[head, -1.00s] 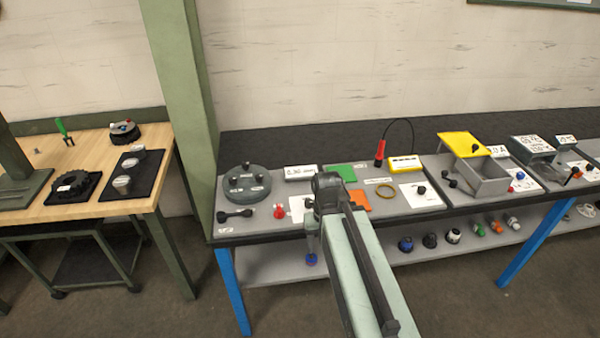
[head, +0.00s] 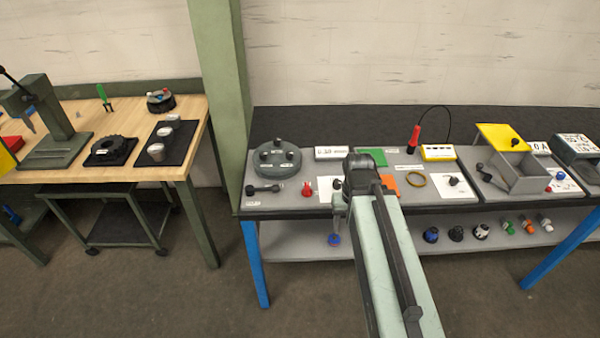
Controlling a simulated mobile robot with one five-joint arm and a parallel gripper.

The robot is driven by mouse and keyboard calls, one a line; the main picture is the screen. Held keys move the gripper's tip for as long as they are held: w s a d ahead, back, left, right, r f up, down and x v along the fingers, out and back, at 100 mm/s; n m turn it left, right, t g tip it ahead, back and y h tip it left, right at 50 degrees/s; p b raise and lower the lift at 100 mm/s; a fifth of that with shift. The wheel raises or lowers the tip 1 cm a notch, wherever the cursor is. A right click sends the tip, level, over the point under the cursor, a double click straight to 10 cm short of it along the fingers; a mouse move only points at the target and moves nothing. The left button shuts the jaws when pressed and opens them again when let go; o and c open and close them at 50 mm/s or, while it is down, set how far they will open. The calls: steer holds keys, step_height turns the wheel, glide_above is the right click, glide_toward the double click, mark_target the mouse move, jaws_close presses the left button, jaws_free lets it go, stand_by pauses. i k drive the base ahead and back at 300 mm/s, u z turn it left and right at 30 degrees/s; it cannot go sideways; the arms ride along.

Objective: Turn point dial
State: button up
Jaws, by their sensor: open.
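No label I can read names the point dial. A round grey unit (head: 277,158) with several black knobs stands at the left end of the grey bench. A small black knob on a white card (head: 455,190) lies further right on the bench. My arm reaches in from the bottom of the head view, and its dark wrist stands in front of the bench. My gripper (head: 338,205) points down at the bench's front edge, open, small and partly hidden by the wrist. It is apart from the round unit and from the carded knob.
Between them lie a red part (head: 307,189), an orange plate (head: 389,188) and a brass ring (head: 415,179). A grey bin (head: 520,175) stands to the right. A wooden table (head: 95,135) stands left, beyond a green post (head: 220,90). Floor in front is clear.

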mark_target(336, 184)
steer(key=u, duration=2.45)
steer(key=k, duration=0.85)
steer(key=z, duration=0.7)
steer(key=i, duration=1)
steer(key=u, duration=0.05)
